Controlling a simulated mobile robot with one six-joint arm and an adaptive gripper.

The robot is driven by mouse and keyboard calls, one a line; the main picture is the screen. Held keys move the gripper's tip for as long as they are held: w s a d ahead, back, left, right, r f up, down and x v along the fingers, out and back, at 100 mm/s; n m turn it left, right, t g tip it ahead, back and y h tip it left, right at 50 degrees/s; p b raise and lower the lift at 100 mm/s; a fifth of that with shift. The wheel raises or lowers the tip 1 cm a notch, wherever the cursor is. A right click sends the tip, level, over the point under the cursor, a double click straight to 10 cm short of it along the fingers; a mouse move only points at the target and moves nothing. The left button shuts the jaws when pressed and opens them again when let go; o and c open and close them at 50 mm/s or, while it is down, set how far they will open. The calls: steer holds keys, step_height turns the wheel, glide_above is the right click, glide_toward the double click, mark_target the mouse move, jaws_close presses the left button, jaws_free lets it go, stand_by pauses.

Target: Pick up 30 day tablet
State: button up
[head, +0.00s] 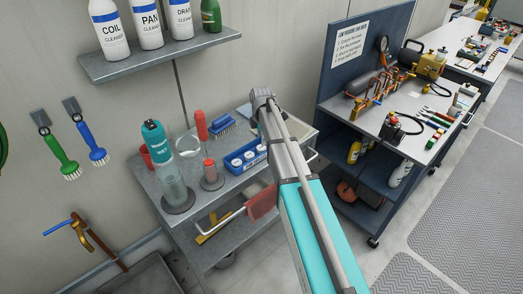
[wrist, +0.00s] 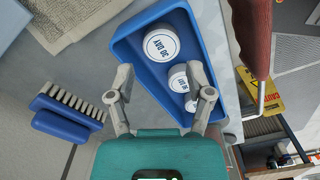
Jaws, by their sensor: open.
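The 30 day tablet (wrist: 161,45) is a white round piece with dark blue "30 DAY" lettering. It lies at the far end of a blue tray (wrist: 128,48) in the wrist view. Two more white tablets lie nearer in the tray, one (wrist: 178,81) with lettering too small to read and one (wrist: 190,103) partly hidden by a finger. My gripper (wrist: 162,82) is open and empty, its fingers spread over the near part of the tray, short of the 30 day tablet. In the head view the tray (head: 252,165) holds white tablets on the cart; my gripper is not clear there.
A blue brush (wrist: 66,113) lies left of the tray, with a folded towel (wrist: 85,18) beyond it. On the cart, a teal-topped bottle (head: 153,140) and a red-handled tool (head: 202,125) stand left of the tray.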

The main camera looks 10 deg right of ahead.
mark_target(261, 147)
steer(key=shift+f+b, duration=2.45)
steer(key=shift+f, duration=0.1)
steer(key=shift+s, duration=0.1)
steer(key=c, duration=0.7)
steer(key=shift+r, duration=0.3)
